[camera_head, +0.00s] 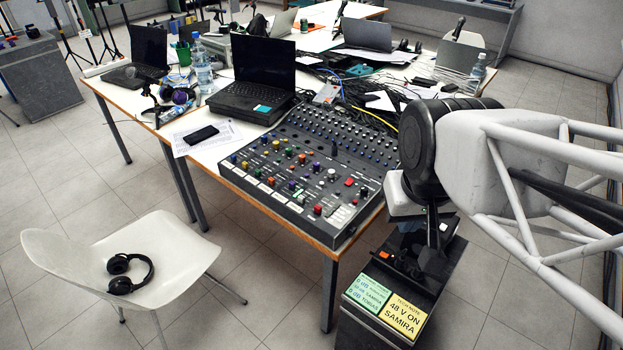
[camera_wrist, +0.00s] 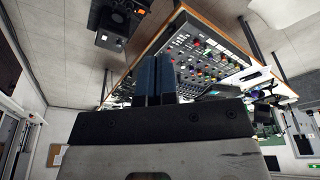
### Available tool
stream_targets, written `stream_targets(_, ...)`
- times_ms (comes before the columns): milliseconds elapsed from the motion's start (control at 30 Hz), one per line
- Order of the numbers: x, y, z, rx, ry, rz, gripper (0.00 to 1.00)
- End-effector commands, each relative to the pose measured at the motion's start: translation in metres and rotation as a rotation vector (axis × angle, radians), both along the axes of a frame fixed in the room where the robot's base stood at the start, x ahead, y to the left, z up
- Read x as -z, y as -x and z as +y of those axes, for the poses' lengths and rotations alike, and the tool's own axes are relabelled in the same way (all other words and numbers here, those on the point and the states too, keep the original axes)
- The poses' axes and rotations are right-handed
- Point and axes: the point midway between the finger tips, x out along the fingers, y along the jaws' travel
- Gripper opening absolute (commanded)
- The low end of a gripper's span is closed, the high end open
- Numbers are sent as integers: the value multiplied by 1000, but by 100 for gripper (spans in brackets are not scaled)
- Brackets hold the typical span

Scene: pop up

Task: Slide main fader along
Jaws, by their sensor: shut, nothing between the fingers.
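The mixing console (camera_head: 310,165) lies on the front right of the table, with rows of coloured knobs. Small pale controls (camera_head: 340,216) sit near its front right corner; I cannot tell which control is the main fader. My gripper (camera_head: 432,232) points down at the right of the console, in front of a dark box unit, and touches no console control that I can see. In the wrist view its two blue-grey fingers (camera_wrist: 155,78) are together and empty. The console (camera_wrist: 215,55) shows beyond them to the right.
A dark box unit (camera_head: 375,312) with yellow and green notes stands below my gripper. A black laptop (camera_head: 264,62), a phone (camera_head: 201,134), bottles and cables crowd the table. A white chair (camera_head: 165,250) with headphones (camera_head: 128,272) stands at front left.

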Motion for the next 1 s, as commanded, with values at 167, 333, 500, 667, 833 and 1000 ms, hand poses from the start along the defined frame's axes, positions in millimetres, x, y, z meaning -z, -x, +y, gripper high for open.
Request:
stream_targets(167,0,-3,0,-5,1,2,28)
stream_targets(333,2,-16,2,-34,6,12,32)
stream_targets(500,7,-44,7,-94,15,32,32)
stream_targets(667,17,-79,13,-168,26,55,32)
stream_targets(833,32,-116,21,-251,37,79,32)
stream_targets(1000,50,-153,30,-334,47,102,32)
